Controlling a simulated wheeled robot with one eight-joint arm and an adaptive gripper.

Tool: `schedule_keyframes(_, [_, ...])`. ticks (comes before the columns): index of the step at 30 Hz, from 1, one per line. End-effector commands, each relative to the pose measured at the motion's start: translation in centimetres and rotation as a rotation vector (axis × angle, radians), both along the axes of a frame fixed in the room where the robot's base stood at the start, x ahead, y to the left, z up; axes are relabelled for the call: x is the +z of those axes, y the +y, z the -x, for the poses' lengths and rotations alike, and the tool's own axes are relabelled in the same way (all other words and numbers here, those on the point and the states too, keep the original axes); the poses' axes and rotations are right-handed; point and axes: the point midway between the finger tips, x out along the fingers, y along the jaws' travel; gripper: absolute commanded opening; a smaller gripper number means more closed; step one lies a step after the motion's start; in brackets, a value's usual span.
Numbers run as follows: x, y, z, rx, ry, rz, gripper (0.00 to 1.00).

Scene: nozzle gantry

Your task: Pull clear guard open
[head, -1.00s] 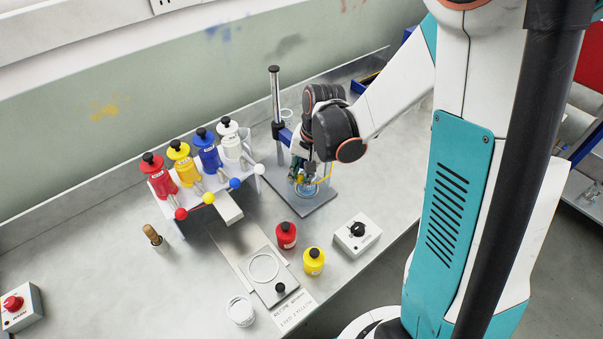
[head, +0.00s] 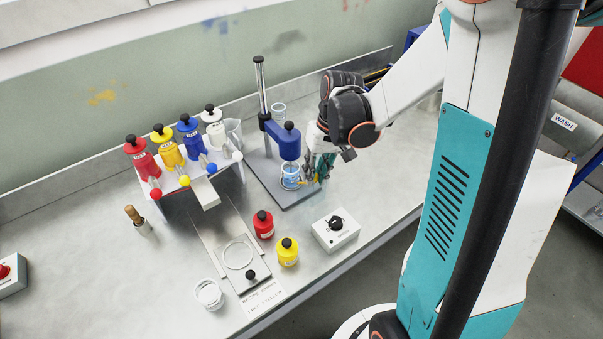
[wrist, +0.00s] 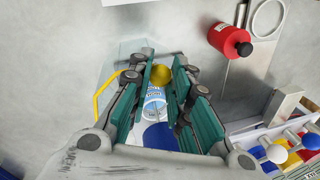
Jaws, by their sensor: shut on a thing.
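The mixing stand's blue head (head: 289,145) hangs over a clear cup with a blue band (head: 291,176); the cup also shows between my fingers in the wrist view (wrist: 154,103). The clear guard (wrist: 128,52) is a faint see-through sheet beyond my fingers, with a yellow bar (wrist: 103,98) beside it. My gripper (head: 316,172) is low at the right side of the cup. In the wrist view its teal fingers (wrist: 163,72) are closed around a yellow knob (wrist: 161,75), apparently the guard's handle. Much of the guard is too transparent to trace.
A rack of several colored bottles (head: 186,155) stands left of the stand. A red jar (head: 263,225), a yellow jar (head: 287,252) and a white box with a black knob (head: 336,231) are in front. The bench right of the stand is mostly clear.

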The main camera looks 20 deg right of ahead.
Motion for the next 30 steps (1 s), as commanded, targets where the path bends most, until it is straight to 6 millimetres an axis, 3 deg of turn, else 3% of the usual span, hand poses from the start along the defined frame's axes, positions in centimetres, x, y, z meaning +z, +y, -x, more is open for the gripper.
schedule_keyframes(15, [0.0,-6.7,1.0,0.463,-0.001,0.0,0.0])
schedule_keyframes(30, [0.0,-9.9,0.4,0.701,-0.002,0.0,0.0])
